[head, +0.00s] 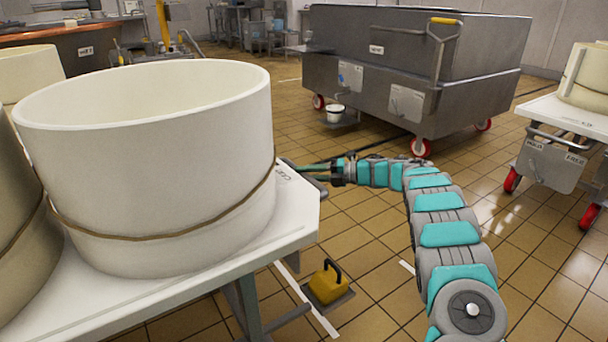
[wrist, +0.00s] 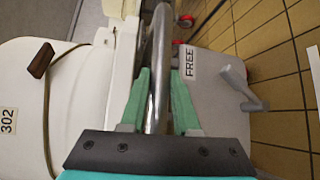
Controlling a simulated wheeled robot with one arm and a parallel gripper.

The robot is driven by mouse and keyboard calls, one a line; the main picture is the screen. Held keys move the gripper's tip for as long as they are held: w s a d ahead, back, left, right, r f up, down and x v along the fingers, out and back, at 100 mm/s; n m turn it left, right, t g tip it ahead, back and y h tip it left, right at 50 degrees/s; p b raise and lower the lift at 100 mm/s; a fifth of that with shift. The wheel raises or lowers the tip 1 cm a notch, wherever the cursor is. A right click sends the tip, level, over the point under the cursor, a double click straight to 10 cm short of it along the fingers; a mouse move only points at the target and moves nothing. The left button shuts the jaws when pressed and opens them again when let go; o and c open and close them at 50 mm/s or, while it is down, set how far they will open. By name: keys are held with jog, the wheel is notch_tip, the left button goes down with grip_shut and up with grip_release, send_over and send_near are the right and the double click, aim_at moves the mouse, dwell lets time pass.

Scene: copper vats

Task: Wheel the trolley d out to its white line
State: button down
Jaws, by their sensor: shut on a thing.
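A white-topped trolley (head: 230,275) fills the left foreground and bears a large cream hoop mould (head: 150,170) with a cord around it. I cannot read a letter d on it. My gripper (head: 300,167) is at the trolley's far right corner. In the wrist view the two green fingers of my gripper (wrist: 158,95) are shut on the trolley's metal handle bar (wrist: 159,40), one on each side. A grey plate marked FREE (wrist: 215,110) hangs beside the bar. A white line (head: 306,300) lies on the tiled floor, partly hidden by the trolley.
A yellow block with a black handle (head: 327,283) sits on the floor by the line. A big grey vat cart (head: 400,70) with red wheels stands ahead. Another white-topped trolley (head: 570,115) stands at right. Tiled floor between them is clear.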

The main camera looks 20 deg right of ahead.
jog(key=shift+d+f, duration=0.1)
jog(key=shift+f, duration=0.15)
jog(key=c, duration=0.7)
grip_release()
jog(key=shift+w+d, duration=0.1)
jog(key=shift+o, duration=0.2)
jog(key=shift+r, duration=0.1)
jog(key=v, duration=0.8)
